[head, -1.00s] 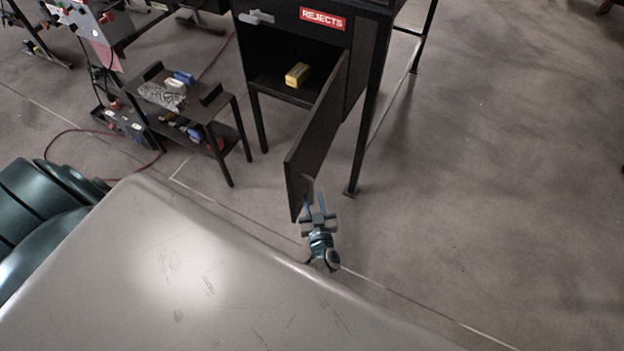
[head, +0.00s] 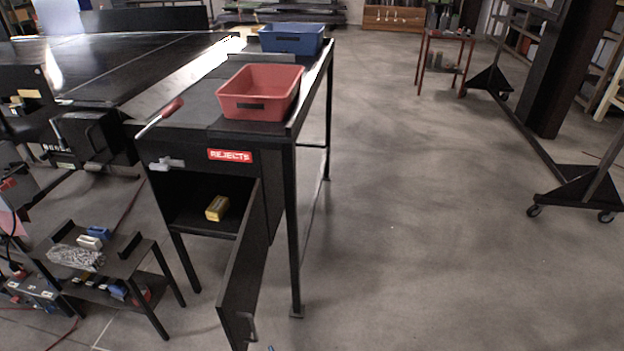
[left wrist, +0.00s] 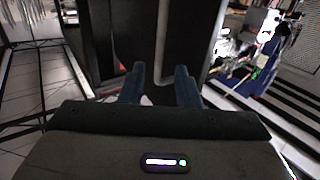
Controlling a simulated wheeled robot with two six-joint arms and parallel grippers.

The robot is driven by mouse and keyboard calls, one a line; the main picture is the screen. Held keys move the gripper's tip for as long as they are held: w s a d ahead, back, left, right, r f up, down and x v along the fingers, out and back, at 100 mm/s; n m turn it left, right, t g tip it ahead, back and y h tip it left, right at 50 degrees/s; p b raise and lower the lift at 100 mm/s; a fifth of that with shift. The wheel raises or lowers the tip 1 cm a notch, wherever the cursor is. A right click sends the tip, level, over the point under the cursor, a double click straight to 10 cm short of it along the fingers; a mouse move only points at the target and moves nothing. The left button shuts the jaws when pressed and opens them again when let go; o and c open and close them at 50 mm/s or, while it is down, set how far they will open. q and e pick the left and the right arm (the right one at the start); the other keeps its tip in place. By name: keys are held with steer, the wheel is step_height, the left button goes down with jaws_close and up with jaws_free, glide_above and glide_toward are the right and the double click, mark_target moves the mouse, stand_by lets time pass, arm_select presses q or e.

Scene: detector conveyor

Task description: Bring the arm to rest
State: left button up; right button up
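My left gripper (left wrist: 160,72) shows in the left wrist view with its two blue fingers apart, and I see nothing clasped between them. A dark panel and a grey vertical bar (left wrist: 161,40) are beyond the fingers; I cannot tell how far. In the head view only a small blue tip shows at the bottom edge, just right of the open reject door (head: 243,265) and its handle (head: 252,327). My right gripper is not in view.
The reject bay (head: 185,210) stands open with a yellow box (head: 217,208) inside. A red bin (head: 262,92) and a blue bin (head: 292,38) sit on top. A low black stand (head: 130,262) is at left.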

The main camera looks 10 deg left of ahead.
arm_select(q)
steer(key=s+f+m+g+h+b, duration=0.25)
steer(key=s+f+h, duration=0.3)
steer(key=f, duration=0.65)
steer(key=s+f+m+g+h+b, duration=0.15)
steer(key=s+f+m+h, duration=0.25)
steer(key=s+f, duration=0.5)
steer(key=s+a+f+g, duration=0.3)
steer(key=s+f, duration=0.1)
steer(key=s, duration=0.3)
steer(key=s+a+f+m+g+b, duration=0.1)
steer(key=s+a+f+g, duration=0.2)
steer(key=s, duration=0.5)
steer(key=s+a+f+g+b, duration=0.1)
steer(key=s+a+f+g, duration=0.2)
steer(key=s+f, duration=0.4)
steer(key=shift+s+a+h, duration=0.25)
steer(key=shift+a+h, duration=0.1)
steer(key=shift+a, duration=0.5)
